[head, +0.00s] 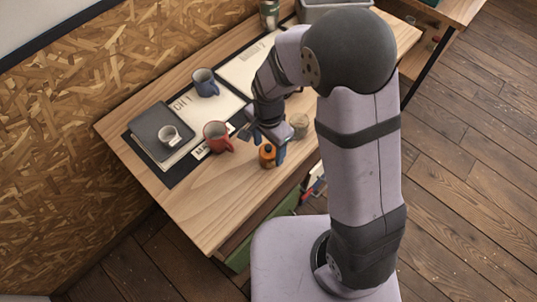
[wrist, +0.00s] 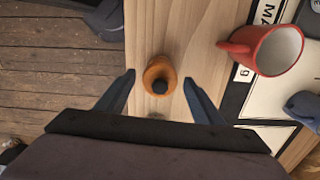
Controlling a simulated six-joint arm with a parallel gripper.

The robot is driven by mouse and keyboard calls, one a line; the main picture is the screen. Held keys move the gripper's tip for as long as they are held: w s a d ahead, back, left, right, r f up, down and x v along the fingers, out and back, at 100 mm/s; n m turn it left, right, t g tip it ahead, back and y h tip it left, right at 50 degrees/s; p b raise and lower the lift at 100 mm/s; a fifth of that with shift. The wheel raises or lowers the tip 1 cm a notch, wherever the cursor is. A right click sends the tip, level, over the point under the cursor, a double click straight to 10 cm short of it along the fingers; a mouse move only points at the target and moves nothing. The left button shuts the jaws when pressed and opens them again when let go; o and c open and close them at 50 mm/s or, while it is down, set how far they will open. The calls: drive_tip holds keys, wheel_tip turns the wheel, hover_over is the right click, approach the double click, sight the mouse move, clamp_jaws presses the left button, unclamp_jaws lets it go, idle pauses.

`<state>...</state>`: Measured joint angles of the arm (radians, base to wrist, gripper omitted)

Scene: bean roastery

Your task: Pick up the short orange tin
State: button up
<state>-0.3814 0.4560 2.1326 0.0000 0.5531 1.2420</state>
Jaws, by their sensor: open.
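The short orange tin (head: 267,157) stands on the wooden table near its front edge, with a dark knob or cap on top. In the wrist view the tin (wrist: 161,70) is seen from above, with its round black top in the middle. My gripper (wrist: 157,88) is open, with one blue-grey finger on each side of the tin and gaps between. In the head view my gripper (head: 268,146) is at the tin and a finger shows just beside it.
Bare wood lies left of the tin.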

sight(268, 154)
drive_tip(key=shift+f+p, duration=0.4)
drive_tip(key=shift+f, duration=1.2)
drive_tip(key=c, duration=1.1)
